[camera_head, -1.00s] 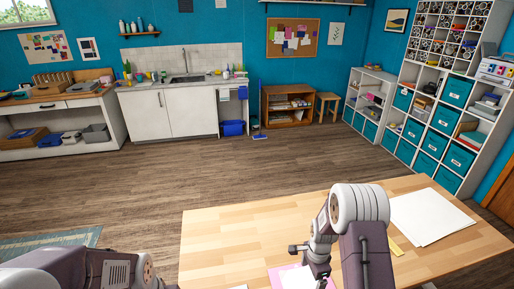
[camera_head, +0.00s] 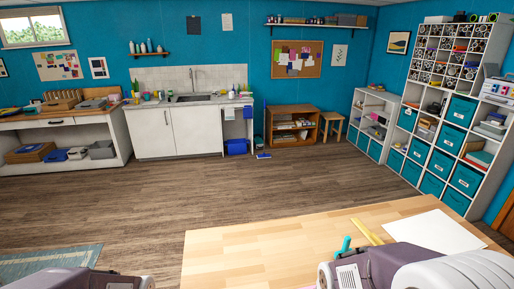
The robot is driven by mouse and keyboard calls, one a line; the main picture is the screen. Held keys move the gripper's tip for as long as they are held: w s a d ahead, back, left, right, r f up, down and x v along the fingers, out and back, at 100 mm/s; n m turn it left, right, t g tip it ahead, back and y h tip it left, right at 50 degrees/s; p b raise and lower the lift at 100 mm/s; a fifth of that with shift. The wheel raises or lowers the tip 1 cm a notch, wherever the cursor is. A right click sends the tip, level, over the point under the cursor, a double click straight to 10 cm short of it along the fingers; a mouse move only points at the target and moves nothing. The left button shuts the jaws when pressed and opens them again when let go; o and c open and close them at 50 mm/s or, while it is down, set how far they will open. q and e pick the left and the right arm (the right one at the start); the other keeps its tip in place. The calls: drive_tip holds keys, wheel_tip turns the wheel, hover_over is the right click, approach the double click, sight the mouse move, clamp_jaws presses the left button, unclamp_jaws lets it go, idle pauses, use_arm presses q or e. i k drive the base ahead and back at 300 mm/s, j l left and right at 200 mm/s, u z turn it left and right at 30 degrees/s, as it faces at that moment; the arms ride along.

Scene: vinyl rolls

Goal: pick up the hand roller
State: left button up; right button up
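I cannot make out a hand roller for certain. A small teal object (camera_head: 345,246) shows at the table, partly hidden behind my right arm; I cannot tell whether it is part of the roller. My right arm covers the lower right of the view, and its gripper is not seen. Only a link of my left arm shows at the bottom left edge; its gripper is out of view.
The wooden table (camera_head: 250,250) has a bare left part. A yellow strip (camera_head: 367,231) and white sheets (camera_head: 435,232) lie on its right part. Beyond it are open floor (camera_head: 210,195), a sink cabinet (camera_head: 180,132) and a white shelf unit with teal bins (camera_head: 440,163).

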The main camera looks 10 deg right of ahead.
sight(345, 248)
drive_tip(key=z, duration=1.15)
